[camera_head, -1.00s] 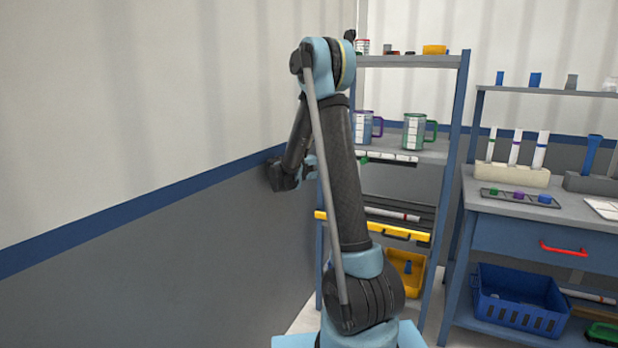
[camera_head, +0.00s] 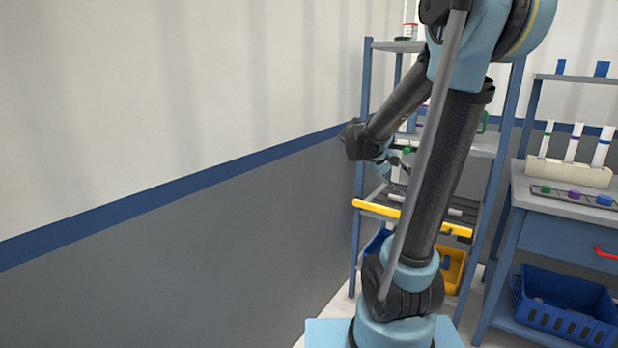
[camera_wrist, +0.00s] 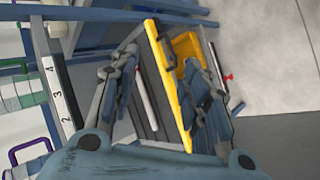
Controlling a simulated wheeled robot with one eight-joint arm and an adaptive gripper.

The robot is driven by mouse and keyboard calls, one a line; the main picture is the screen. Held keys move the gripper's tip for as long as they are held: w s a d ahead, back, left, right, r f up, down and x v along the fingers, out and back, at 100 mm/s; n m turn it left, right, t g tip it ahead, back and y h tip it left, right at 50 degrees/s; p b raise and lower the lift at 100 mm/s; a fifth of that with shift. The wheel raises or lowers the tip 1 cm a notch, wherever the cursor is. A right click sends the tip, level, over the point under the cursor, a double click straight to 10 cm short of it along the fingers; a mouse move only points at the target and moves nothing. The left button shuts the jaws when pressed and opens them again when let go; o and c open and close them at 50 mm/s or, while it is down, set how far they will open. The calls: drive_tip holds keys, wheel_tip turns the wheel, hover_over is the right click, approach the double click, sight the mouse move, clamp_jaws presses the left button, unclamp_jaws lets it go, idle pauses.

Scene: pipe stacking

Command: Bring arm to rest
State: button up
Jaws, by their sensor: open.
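My arm stands in front of the blue shelf rack in the head view, its upper link raised and its forearm bent back toward the rack. My gripper (camera_head: 402,170) is small and partly hidden behind my arm there, in front of the rack's middle. In the wrist view my gripper (camera_wrist: 165,95) is open, with its two fingers well apart and nothing between them. Beyond the fingers is a yellow-fronted pull-out shelf (camera_wrist: 167,84) with white pipes (camera_wrist: 141,82) lying in it. The yellow front (camera_head: 372,208) also shows in the head view.
The rack (camera_head: 365,110) stands close beyond my arm, with a yellow bin (camera_head: 455,268) low down. A wall (camera_head: 200,240) runs along the left. At right a workbench (camera_head: 565,207) holds tubes, with a blue crate (camera_head: 560,305) below. Open floor (camera_wrist: 265,60) shows in the wrist view.

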drive_tip(key=s+a+f+m+y, duration=0.1)
drive_tip(key=s+a+f+y, duration=0.3)
drive_tip(key=s, duration=0.7)
drive_tip(key=s+a+f+y, duration=0.5)
drive_tip(key=s+a+f, duration=0.3)
drive_tip(key=s, duration=0.2)
drive_tip(key=shift+s+f+m, duration=0.15)
drive_tip(key=shift+s+m, duration=0.25)
drive_tip(key=shift+a, duration=0.1)
drive_tip(key=shift+c, duration=1.2)
drive_tip(key=shift+s, duration=0.1)
